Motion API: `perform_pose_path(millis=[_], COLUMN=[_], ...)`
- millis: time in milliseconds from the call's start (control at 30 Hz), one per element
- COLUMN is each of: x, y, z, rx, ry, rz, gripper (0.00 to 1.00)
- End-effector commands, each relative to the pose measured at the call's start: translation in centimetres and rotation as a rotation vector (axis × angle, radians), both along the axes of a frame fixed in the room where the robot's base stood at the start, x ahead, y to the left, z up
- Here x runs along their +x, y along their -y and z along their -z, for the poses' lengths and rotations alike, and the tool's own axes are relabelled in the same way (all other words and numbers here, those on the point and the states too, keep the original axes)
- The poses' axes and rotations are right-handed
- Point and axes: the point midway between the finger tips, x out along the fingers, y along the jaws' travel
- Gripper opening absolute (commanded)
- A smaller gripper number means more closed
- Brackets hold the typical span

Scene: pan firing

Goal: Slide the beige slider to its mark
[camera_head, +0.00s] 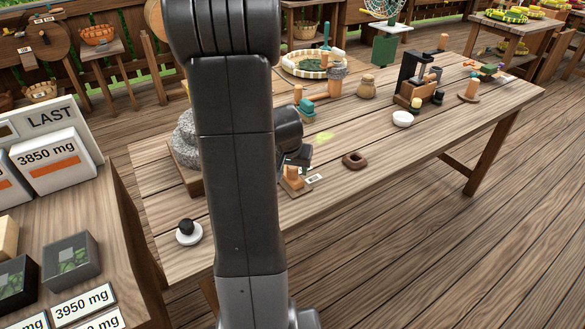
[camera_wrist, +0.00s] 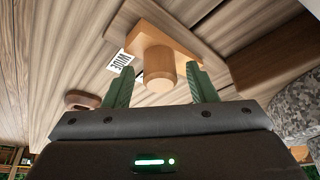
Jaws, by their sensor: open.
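The beige slider (camera_wrist: 158,66), a wooden block with a round knob, shows in the wrist view between and just beyond the green fingertips of my gripper (camera_wrist: 161,86). My gripper is open, with one finger on each side of the knob; I cannot tell whether either touches it. No other mark is clear.
A grey stone (camera_head: 187,135) stands left, partly behind my arm. A black knob on a white disc (camera_head: 188,232) is near the front left. A white bowl (camera_head: 403,118) and dark wooden stand (camera_head: 412,82) are farther right.

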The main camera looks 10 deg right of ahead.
Motion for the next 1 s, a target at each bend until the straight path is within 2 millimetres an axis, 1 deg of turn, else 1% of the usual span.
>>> perform_pose_path(millis=[100,333,367,400,467,600,633,767,833,1000], x=[0.1,0.1,0.1,0.1,0.1,0.1,0.1,0.2,0.7,3.0], y=[0.1,0.1,0.1,0.1,0.1,0.1,0.1,0.0,-0.2,-1.0], z=[0.4,0.4,0.4,0.4,0.4,0.4,0.4,0.4,0.5,0.5], rx=[0.0,0.0,0.0,0.0,0.0,0.0,0.0,0.0,0.0,0.0], ry=[-0.001,0.0,0.0,0.0,0.0,0.0,0.0,0.0,0.001,0.003], rz=[0.0,0.0,0.0,0.0,0.0,0.0,0.0,0.0,-0.001,-0.003], gripper=[0.52,0.52,0.5,0.42,0.3,0.03,0.0,0.0,0.0,0.0])
